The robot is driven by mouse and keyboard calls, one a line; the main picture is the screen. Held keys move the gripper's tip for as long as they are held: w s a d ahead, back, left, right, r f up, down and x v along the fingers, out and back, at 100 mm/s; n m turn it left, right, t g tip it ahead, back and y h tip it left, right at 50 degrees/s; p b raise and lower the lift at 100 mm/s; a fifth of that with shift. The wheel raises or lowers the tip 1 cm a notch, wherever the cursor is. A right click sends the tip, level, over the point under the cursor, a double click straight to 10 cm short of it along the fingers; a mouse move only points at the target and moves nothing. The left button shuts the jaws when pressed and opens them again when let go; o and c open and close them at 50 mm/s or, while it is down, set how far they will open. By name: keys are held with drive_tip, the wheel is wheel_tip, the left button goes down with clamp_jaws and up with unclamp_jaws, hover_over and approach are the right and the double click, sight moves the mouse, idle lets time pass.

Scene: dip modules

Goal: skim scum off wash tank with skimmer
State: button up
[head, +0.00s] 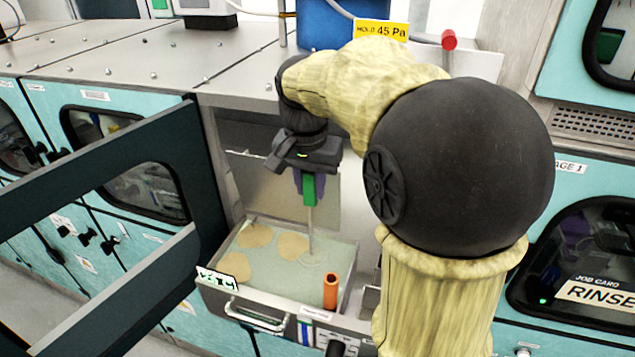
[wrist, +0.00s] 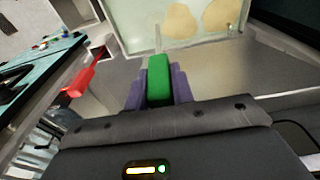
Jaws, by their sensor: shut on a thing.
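My gripper (head: 309,185) is shut on the green handle of the skimmer (head: 309,190), above the wash tank. The skimmer's thin shaft runs down into the tank's liquid, where faint rings show around it; its lower end is hidden. In the wrist view the green handle (wrist: 158,78) sits between the purple fingers. The wash tank (head: 348,262) is an open drawer-like basin with pale greenish liquid. Several tan scum patches (head: 256,236) float at its left and back, one just left of the shaft. Two scum patches (wrist: 181,20) also show in the wrist view.
An orange cylinder (head: 330,291) stands at the tank's front right corner. A metal handle (head: 256,318) and small labels are on the tank's front. A raised lid or panel (head: 290,185) stands behind the tank. Teal cabinets (head: 120,160) flank it, and a dark frame crosses the left.

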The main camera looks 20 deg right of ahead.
drive_tip(key=shift+w+a+p, duration=0.45)
drive_tip(key=shift+w+a, duration=0.3)
drive_tip(key=shift+a, duration=0.25)
drive_tip(key=shift+w+a+p, duration=0.4)
drive_tip(key=shift+w+a, duration=0.35)
drive_tip(key=shift+a, duration=0.2)
drive_tip(key=w+a+p, duration=0.4)
drive_tip(key=w+a, duration=0.2)
drive_tip(key=a, duration=0.1)
drive_tip(key=shift+a+p, duration=0.25)
drive_tip(key=shift+p, duration=0.15)
idle(0.5)
drive_tip(key=shift+s+a, duration=0.1)
drive_tip(key=s+a+b, duration=0.2)
drive_tip(key=s+a, duration=0.3)
drive_tip(key=s, duration=0.1)
drive_tip(key=shift+s, duration=0.25)
idle(1.2)
drive_tip(key=s+d+b, duration=0.1)
drive_tip(key=s+d, duration=0.1)
drive_tip(key=d, duration=0.1)
drive_tip(key=shift+s+d, duration=0.1)
drive_tip(key=shift+s, duration=0.1)
idle(0.7)
